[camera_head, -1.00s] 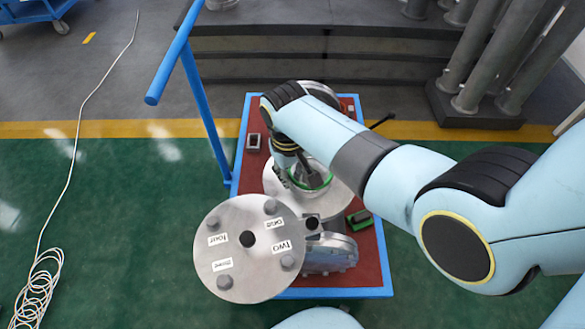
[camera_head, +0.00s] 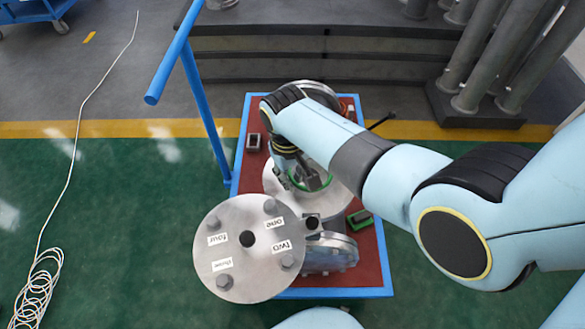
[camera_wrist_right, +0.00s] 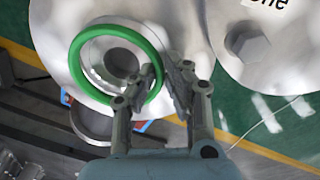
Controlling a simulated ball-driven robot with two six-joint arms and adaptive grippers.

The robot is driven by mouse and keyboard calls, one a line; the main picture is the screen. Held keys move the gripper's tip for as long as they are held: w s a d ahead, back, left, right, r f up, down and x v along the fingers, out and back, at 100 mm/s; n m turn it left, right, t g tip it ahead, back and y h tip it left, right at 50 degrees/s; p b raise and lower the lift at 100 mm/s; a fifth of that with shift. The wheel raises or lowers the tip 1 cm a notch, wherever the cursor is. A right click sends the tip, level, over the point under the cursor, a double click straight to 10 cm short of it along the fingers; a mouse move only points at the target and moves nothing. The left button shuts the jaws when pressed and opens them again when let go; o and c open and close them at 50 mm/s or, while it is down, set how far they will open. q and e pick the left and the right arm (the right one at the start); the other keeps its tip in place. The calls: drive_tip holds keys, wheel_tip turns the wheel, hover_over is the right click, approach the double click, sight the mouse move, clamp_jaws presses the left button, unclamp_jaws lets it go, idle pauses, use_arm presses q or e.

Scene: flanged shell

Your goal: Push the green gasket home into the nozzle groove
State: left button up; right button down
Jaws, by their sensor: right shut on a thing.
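The green gasket (camera_wrist_right: 88,34) is a ring lying around the round bore of the silver nozzle flange (camera_wrist_right: 52,62) in the right wrist view. It looks flat over the opening, but I cannot tell how deep it sits in the groove. In the head view the gasket (camera_head: 296,185) shows on the flange (camera_head: 340,196) beneath my right arm, partly covered by the gripper. My right gripper (camera_wrist_right: 163,76) is shut on the near right part of the gasket's rim; it also shows in the head view (camera_head: 304,178). My left gripper is not in view.
A round silver cover (camera_head: 213,252) with bolts and word labels stands beside the flange, close to the gripper. The red-topped cart (camera_head: 370,275) has a blue edge and a tall blue handle (camera_head: 188,100). A small green-and-dark block (camera_head: 360,219) lies to the right.

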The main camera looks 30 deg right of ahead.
drive_tip(key=shift+f+b, duration=0.55)
drive_tip(key=shift+f, duration=0.25)
drive_tip(key=c, duration=1.3)
unclamp_jaws()
drive_tip(key=shift+r, duration=0.1)
drive_tip(key=r, duration=1.2)
drive_tip(key=shift+a, duration=0.35)
drive_tip(key=shift+f, duration=0.1)
